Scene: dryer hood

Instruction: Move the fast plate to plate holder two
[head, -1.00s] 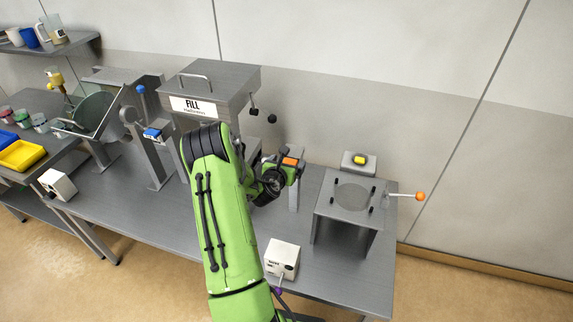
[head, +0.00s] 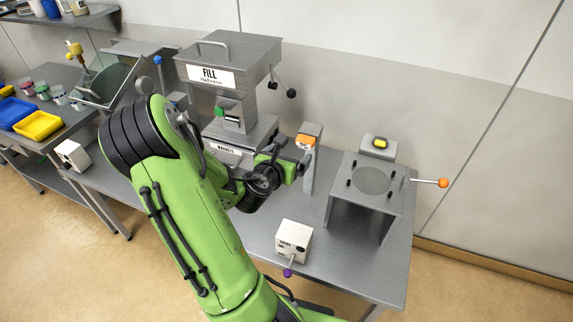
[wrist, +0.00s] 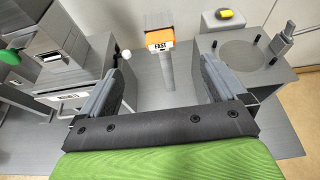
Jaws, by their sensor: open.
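The fast plate is an orange and grey block (head: 309,136) on top of an upright grey post (head: 310,172). In the wrist view, the plate (wrist: 160,38) shows its FAST label and the post (wrist: 168,75) below it. My gripper (wrist: 160,82) is open and empty, its fingers spread left and right in that view. The plate lies ahead, beyond the fingertips and apart from them. In the head view my gripper (head: 296,168) is just in front and left of the post. I cannot tell which fixture is plate holder two.
The FILL machine (head: 228,60) stands left of the post, with a green-marked block (head: 228,107) on it. A grey stand (head: 372,180) with an orange-tipped lever (head: 443,182) is to the right. A white box (head: 293,241) with a purple knob sits at the front edge.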

